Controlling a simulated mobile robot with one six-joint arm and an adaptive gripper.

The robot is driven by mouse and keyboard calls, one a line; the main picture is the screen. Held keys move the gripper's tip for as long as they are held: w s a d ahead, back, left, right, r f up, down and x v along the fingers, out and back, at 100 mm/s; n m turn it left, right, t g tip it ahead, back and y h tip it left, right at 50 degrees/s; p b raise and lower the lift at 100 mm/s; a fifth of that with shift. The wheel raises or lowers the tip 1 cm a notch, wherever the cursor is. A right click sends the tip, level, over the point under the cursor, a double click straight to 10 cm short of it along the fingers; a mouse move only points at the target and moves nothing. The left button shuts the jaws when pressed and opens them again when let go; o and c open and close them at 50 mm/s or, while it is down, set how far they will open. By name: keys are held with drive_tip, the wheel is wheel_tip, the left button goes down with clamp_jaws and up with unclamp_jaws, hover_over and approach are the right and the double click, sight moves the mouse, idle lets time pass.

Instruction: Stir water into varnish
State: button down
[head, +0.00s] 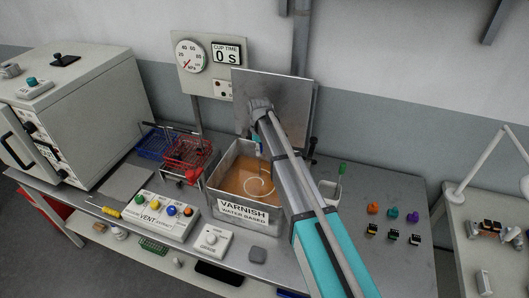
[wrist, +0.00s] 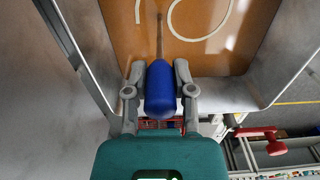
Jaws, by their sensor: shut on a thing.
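A square metal tank (head: 218,197) labelled "VARNISH WATER-BASED" stands on the bench, with orange-brown varnish (head: 234,178) inside. A pale curved streak (head: 262,188) lies on the varnish; it also shows in the wrist view (wrist: 222,28). My gripper (wrist: 160,72) is shut on the blue handle (wrist: 160,92) of a stirring tool. The tool's thin shaft (wrist: 159,38) points toward the varnish; I cannot tell how deep its tip reaches. In the head view my arm hides part of the tank's right side and most of the gripper.
A raised metal lid (head: 290,95) stands behind the tank. Blue (head: 152,141) and red (head: 190,150) wire baskets sit to its left. A vent control box (head: 163,216) and a white knob box (head: 212,241) are in front. A small white container (head: 330,190) and several coloured connectors (head: 392,213) are at right.

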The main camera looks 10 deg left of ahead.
drive_tip(key=shift+s+a, duration=2.1)
drive_tip(key=shift+s, duration=2.1)
drive_tip(key=w+d, duration=0.2)
drive_tip(key=d, duration=0.6)
drive_tip(key=shift+w+d, duration=0.35)
drive_tip(key=shift+d, duration=0.05)
